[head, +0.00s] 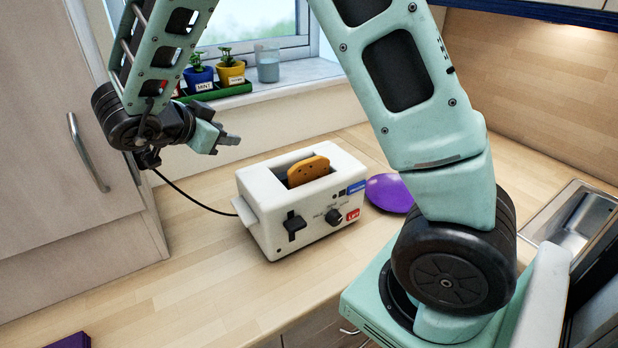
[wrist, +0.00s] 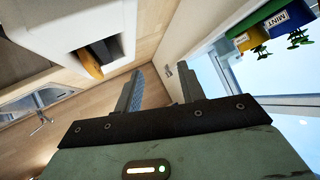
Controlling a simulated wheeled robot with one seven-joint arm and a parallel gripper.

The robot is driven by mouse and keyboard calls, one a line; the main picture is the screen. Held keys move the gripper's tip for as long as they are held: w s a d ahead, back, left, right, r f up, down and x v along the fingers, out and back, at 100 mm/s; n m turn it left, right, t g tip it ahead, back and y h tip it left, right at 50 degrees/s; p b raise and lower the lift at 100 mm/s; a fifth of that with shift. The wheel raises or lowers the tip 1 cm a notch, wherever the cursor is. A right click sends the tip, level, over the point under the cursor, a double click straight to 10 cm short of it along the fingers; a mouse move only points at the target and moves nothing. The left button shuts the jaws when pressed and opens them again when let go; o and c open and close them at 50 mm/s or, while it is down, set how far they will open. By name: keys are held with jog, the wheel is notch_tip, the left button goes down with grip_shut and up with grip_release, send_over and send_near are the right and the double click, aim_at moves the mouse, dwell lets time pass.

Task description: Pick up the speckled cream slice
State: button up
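A speckled slice (head: 308,171) stands upright in the slot of the white toaster (head: 290,225), its top half showing. It looks orange-tan with dark specks rather than cream; its lower part is hidden in the slot. In the wrist view the slice (wrist: 88,66) shows as a tan edge in the toaster (wrist: 62,28) at upper left. My gripper (head: 234,141) is to the left of the toaster and higher than it, apart from the slice. In the wrist view my gripper (wrist: 160,82) has its two fingers apart with nothing between them.
A purple plate (head: 390,192) lies right of the toaster, partly behind my arm. Potted plants (head: 230,71) and a glass (head: 267,62) stand on the windowsill. A cupboard (head: 60,130) is at left, a sink (head: 575,222) at right. The counter's front left is mostly clear.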

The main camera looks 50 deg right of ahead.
jog(key=s+a+m+g, duration=0.1)
jog(key=s+m+g, duration=0.2)
jog(key=s+g, duration=0.4)
jog(key=p, duration=0.4)
send_near(307, 161)
jog(key=shift+h, duration=0.4)
jog(key=x, duration=0.2)
jog(key=f+x, duration=0.1)
jog(key=x, duration=0.2)
jog(key=shift+w+f, duration=0.1)
jog(key=x, duration=0.1)
jog(key=p+x, duration=0.1)
jog(key=x, duration=0.1)
jog(key=p+x, duration=0.1)
jog(key=shift+s+d, duration=0.2)
jog(key=shift+d, duration=0.25)
jog(key=shift+d+f, duration=0.15)
jog(key=shift+d, duration=0.05)
grip_shut()
